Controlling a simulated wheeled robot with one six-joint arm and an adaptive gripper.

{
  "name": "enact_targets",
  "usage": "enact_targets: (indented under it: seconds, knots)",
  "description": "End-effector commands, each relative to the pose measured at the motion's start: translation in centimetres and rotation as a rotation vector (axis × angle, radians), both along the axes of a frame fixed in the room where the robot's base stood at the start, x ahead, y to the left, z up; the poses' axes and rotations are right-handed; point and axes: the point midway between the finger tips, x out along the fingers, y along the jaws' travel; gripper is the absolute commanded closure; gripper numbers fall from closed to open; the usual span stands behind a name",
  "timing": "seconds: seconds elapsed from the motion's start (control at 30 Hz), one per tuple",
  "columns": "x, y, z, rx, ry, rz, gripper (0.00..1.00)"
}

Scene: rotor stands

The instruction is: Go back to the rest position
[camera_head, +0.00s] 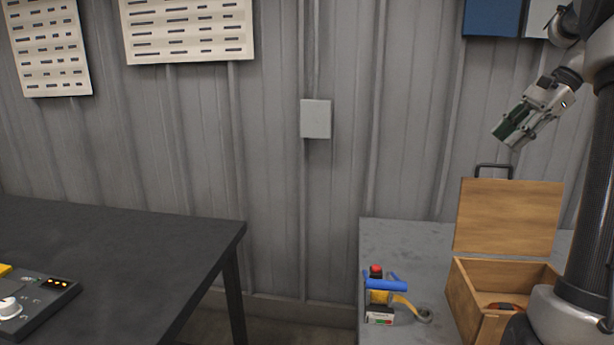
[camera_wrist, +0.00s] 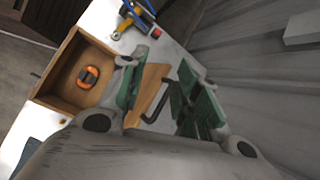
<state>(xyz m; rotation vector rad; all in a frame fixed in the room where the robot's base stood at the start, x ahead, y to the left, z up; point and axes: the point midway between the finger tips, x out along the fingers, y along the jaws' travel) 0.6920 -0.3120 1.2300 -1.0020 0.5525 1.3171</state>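My gripper (camera_head: 510,134) is raised in the air at the upper right, above the wooden box (camera_head: 468,297), and touches nothing. In the wrist view its green-padded fingers (camera_wrist: 160,98) stand apart with nothing held between them. The box's lid (camera_head: 508,217) stands up, with a dark handle (camera_head: 493,168) at its top edge. The handle shows between the fingers in the wrist view (camera_wrist: 154,104), beyond them. An orange and black object (camera_wrist: 88,77) lies inside the box.
A blue and yellow device (camera_head: 383,290) with a red button stands on the grey table (camera_head: 400,240), left of the box. A dark table (camera_head: 130,240) with a control panel (camera_head: 40,300) is at the left. A ribbed wall with a grey box (camera_head: 316,118) is behind.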

Motion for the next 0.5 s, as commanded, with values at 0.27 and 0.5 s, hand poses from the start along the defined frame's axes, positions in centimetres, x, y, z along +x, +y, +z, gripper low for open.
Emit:
enact_targets:
  seconds: [0.27,0.5]
  knots:
    - [-10.3,12.2,-1.5,-0.405,-0.200,0.500,0.68]
    - [-19.3,15.9,-6.8,-0.716,-0.396,0.975,0.68]
